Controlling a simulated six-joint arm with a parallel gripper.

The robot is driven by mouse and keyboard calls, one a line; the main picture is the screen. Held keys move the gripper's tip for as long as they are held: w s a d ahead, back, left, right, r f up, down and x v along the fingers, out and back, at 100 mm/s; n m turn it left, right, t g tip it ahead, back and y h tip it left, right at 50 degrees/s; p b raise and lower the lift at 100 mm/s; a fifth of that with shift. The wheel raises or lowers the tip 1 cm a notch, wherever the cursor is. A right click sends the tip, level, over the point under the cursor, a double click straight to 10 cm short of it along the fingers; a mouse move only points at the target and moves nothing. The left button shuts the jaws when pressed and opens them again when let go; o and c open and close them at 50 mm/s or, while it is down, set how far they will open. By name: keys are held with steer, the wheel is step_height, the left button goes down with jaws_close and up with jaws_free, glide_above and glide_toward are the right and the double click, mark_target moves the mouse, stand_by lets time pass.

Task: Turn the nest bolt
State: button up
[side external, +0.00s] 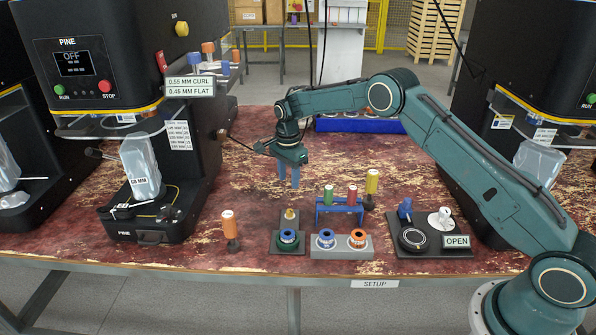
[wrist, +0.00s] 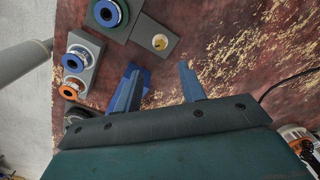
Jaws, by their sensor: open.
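My gripper (side external: 288,184) hangs over the table behind the small dark plate, fingers pointing down, apart and empty. In the wrist view, the fingers (wrist: 158,70) stand apart with table between them. The dark plate (side external: 277,246) carries a blue-and-green ring piece (side external: 288,238) and, behind it, a small brass-coloured knob (side external: 290,214). The knob also shows in the wrist view (wrist: 160,42), beyond the fingertips, not touched. A dark fixture (side external: 466,253) at right has a blue knob (side external: 405,208), a white knob (side external: 441,217) and an OPEN sign (side external: 457,240). Which part is the nest bolt is not marked.
A grey block (side external: 342,253) with blue and orange ring pieces stands right of the plate. A blue rack (side external: 340,208) behind it holds coloured cylinders. An orange-topped tool (side external: 229,225) stands left. Black PINE machines (side external: 100,60) flank the table. Open table lies left of my gripper.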

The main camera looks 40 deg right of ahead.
mark_target(289, 211)
step_height(289, 211, down, 12)
steer(key=shift+r, duration=0.1)
stand_by(0.5)
jaws_close()
